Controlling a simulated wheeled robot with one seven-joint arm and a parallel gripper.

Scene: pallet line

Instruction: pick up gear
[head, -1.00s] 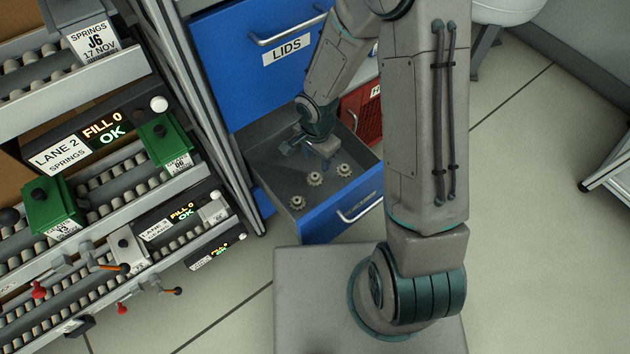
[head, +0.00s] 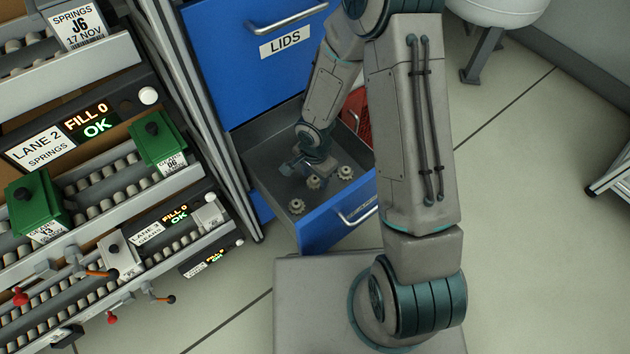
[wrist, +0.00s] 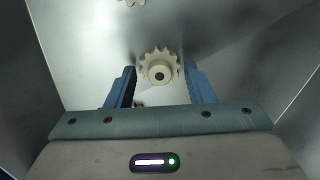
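Several small beige toothed gears lie on the floor of an open blue drawer (head: 345,222). The front-left gear (head: 297,206), the middle gear (head: 313,182) and the right gear (head: 345,172) show in the head view. My gripper (head: 303,170) is down inside the drawer, behind and left of the middle gear. In the wrist view my gripper (wrist: 161,85) is open, its two blue fingers apart. A gear (wrist: 159,68) with a dark centre hole shows between and just beyond the fingertips. Another gear (wrist: 131,2) is cut off at the top edge. Contact cannot be told.
The closed LIDS drawer (head: 250,60) is above the open drawer. A red bin (head: 357,115) is partly hidden behind my arm. At left is a roller rack with green bins (head: 158,143). The drawer walls surround my gripper closely.

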